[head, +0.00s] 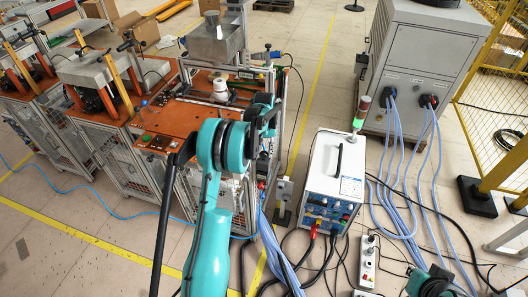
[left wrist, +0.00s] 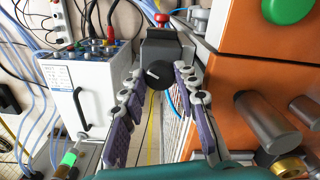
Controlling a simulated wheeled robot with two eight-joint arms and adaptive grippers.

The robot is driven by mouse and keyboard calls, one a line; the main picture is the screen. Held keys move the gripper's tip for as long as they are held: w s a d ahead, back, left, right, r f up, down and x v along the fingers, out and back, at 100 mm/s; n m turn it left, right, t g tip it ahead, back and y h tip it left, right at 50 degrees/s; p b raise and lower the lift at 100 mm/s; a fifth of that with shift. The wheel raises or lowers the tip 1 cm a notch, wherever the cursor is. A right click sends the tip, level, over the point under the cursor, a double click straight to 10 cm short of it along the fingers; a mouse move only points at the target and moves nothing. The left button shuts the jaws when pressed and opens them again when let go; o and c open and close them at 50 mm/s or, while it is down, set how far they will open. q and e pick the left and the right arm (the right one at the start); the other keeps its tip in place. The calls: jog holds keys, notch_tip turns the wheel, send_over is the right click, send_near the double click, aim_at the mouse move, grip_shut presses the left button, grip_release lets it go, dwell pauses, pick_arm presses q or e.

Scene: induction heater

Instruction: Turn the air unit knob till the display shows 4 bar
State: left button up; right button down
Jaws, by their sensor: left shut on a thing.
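The air unit knob (left wrist: 155,74) is a round black knob with a white mark, on the end of a dark grey unit (left wrist: 166,48) in the left wrist view. The two padded fingers of my left gripper (left wrist: 157,80) stand on either side of the knob, shut on it. In the head view my left gripper (head: 263,118) is at the right end of the orange bench, and the arm hides the knob. I cannot make out the display or its reading. My right gripper is not in view; only part of that arm shows at the bottom right.
The orange bench (head: 170,128) with fixtures is close to the left gripper. A white heater box (head: 335,170) with a handle and signal light stands on the floor to the right. Cables and hoses (head: 395,200) run across the floor. A grey cabinet (head: 425,60) stands behind.

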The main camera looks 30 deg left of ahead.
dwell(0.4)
pick_arm(q)
jog(key=o, duration=1.2)
jog(key=shift+c, duration=0.2)
